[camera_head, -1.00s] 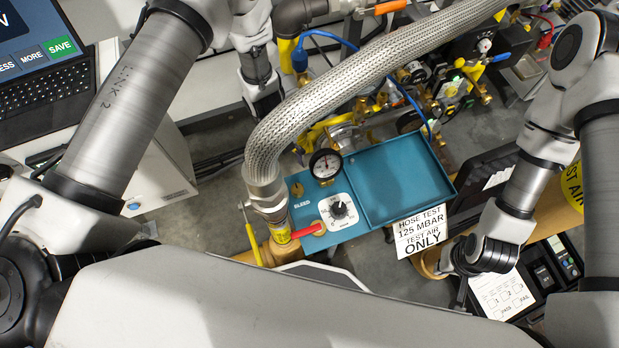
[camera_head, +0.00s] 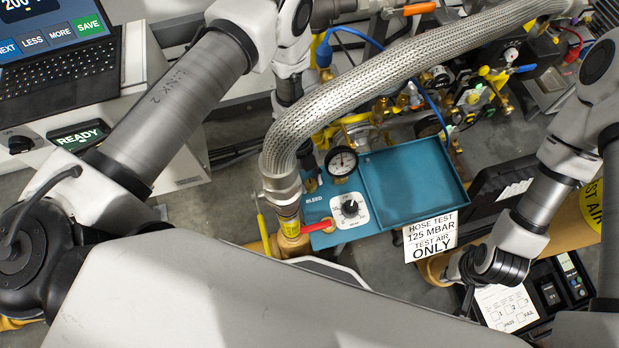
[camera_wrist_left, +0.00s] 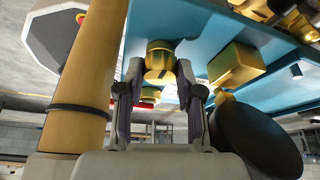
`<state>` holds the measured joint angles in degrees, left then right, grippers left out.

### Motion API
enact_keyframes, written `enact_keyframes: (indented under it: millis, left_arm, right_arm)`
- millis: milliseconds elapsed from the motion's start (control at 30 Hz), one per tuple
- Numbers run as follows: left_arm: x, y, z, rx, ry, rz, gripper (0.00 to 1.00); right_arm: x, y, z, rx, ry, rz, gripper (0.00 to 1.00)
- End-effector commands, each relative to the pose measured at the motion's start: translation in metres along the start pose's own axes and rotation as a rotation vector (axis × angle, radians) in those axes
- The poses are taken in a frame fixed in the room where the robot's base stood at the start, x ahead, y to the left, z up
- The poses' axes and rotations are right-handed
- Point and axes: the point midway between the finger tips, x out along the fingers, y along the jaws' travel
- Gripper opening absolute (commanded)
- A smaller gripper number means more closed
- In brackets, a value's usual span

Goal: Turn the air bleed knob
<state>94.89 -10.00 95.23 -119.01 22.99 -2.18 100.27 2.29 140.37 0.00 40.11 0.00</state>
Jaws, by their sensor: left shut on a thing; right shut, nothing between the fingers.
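The teal test panel (camera_head: 385,190) carries a BLEED label, a round gauge (camera_head: 341,161) and a black dial (camera_head: 350,208) on a white plate. My left gripper (camera_head: 311,170) reaches down beside the braided hose to the BLEED corner, partly hidden in the head view. In the left wrist view, my left gripper (camera_wrist_left: 160,78) has its two fingers on either side of the brass air bleed knob (camera_wrist_left: 160,58), shut on it. My right gripper (camera_head: 468,270) is low at the right, beside the yellow pipe, shut and empty; its fingertips are mostly hidden.
The braided hose (camera_head: 345,98) arches over the panel's left side. A red-handled valve (camera_head: 318,227) sits below the panel's corner. A hose test sign (camera_head: 431,236) hangs at the panel's right. A laptop (camera_head: 60,45) stands upper left; brass fittings crowd behind.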

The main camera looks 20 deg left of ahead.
Motion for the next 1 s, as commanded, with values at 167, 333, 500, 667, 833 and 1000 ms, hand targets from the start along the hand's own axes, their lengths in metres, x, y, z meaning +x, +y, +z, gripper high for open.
enact_keyframes:
  millis: [167,333,500,667,833,1000]
  left_arm:
    - [0.0,0.0,0.0,-0.01,0.0,-0.004,0.01]
    - [-0.001,0.001,0.0,-0.052,0.001,-0.022,0.01]
    - [-0.001,0.001,-0.001,-0.139,0.002,-0.058,0.01]
    - [-0.002,0.002,-0.001,-0.253,0.001,-0.106,0.01]
    - [-0.001,0.003,-0.002,-0.389,0.001,-0.162,0.01]
    - [-0.001,0.004,-0.002,-0.518,0.002,-0.217,0.01]
  right_arm:
    - [-0.001,0.0,0.0,0.0,0.0,0.0,0.0]
    - [-0.003,0.0,0.0,0.0,0.0,0.0,0.0]
    - [-0.007,0.0,0.0,0.0,0.0,0.0,0.0]
    - [-0.012,0.0,0.0,0.0,0.0,0.0,0.0]
    - [-0.018,0.0,0.0,0.0,0.0,0.0,0.0]
    - [-0.023,0.0,0.0,0.0,0.0,0.0,0.0]
